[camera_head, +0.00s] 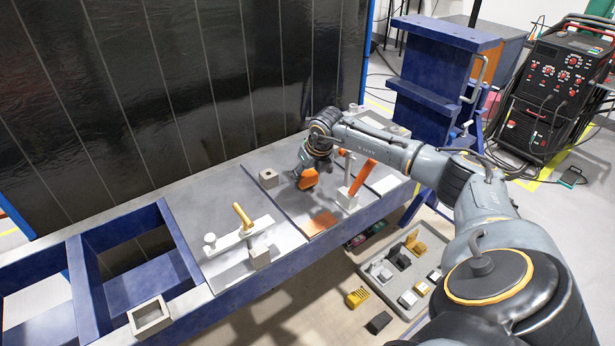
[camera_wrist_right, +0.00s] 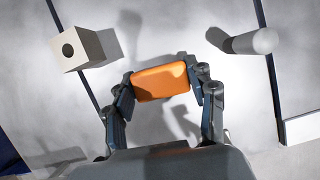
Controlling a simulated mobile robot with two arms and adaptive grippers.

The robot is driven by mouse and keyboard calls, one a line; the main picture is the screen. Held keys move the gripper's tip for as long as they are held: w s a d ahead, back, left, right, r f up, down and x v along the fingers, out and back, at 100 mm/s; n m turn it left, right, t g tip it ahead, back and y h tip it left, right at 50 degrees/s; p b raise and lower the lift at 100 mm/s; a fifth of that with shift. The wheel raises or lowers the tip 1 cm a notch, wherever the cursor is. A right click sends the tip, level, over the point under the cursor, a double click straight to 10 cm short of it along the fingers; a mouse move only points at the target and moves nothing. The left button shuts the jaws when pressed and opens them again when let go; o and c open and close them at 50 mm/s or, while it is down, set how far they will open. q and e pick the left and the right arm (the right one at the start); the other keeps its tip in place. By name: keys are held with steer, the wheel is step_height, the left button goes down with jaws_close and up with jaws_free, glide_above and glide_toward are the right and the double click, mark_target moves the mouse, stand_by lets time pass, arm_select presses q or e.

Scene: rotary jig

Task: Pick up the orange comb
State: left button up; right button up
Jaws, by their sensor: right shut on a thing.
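The orange comb (camera_head: 308,178) shows as a smooth orange block in the head view, at the end of my right arm over the grey jig table. No teeth can be made out on it. In the right wrist view the comb (camera_wrist_right: 160,82) sits between the two fingers of my right gripper (camera_wrist_right: 161,92), which is shut on its two ends. The gripper also shows in the head view (camera_head: 306,172), partly hidden by the wrist. The comb appears to be above the plate, with shadows falling beside it. My left gripper is not in view.
A grey block with a hole (camera_head: 268,178) stands left of the gripper. A clamp with an orange handle (camera_head: 362,176) stands close on the right. A yellow-handled clamp (camera_head: 243,216) is further left. A tray (camera_head: 393,301) of parts is on the floor.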

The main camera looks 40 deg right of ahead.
steer(key=shift+r+b, duration=0.3)
steer(key=shift+b, duration=0.05)
steer(key=s+a+r+b, duration=0.7)
steer(key=s+a+r, duration=0.2)
steer(key=a+r, duration=0.1)
steer(key=shift+v, duration=1)
